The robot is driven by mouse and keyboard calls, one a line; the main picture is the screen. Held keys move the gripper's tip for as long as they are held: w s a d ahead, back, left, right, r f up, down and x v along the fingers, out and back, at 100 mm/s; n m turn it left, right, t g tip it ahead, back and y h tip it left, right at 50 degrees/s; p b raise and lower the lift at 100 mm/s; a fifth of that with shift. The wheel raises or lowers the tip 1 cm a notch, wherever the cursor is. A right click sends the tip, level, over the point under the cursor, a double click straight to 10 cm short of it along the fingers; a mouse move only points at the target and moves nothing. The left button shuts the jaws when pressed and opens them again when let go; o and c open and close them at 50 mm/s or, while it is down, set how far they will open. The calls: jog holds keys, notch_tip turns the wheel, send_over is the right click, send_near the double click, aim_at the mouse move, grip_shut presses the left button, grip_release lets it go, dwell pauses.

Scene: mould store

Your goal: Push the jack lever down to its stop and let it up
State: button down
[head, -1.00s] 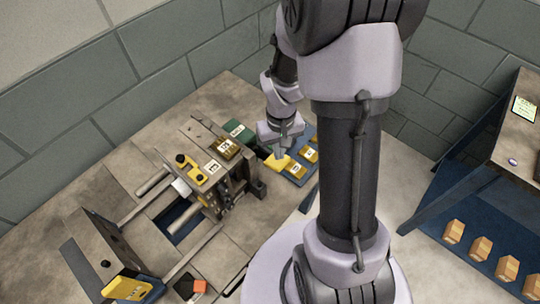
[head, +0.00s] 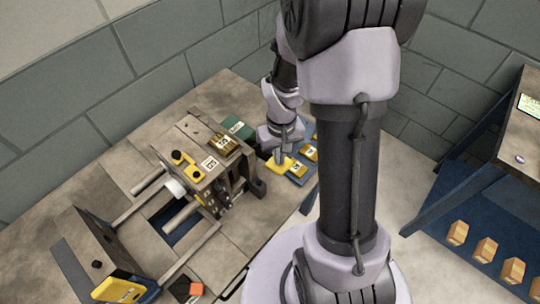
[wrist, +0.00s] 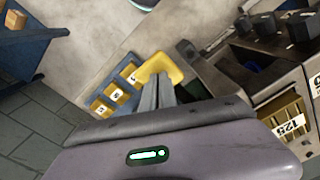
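The lever's shaft is mostly hidden.
A blue tray (wrist: 84,101) with labelled brass blocks (head: 298,170) lies beside the lever. A green box (head: 238,128) stands behind the machine. Another brass block (head: 223,145) sits on the machine top. A blue-framed table (head: 480,160) is at the right.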

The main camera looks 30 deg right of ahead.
jog(key=shift+f+b, duration=1.8)
jog(key=shift+f, duration=0.45)
jog(key=shift+r, duration=0.1)
notch_tip(320, 180, up, 13)
jog(key=p, duration=1)
jog(key=shift+p, duration=0.4)
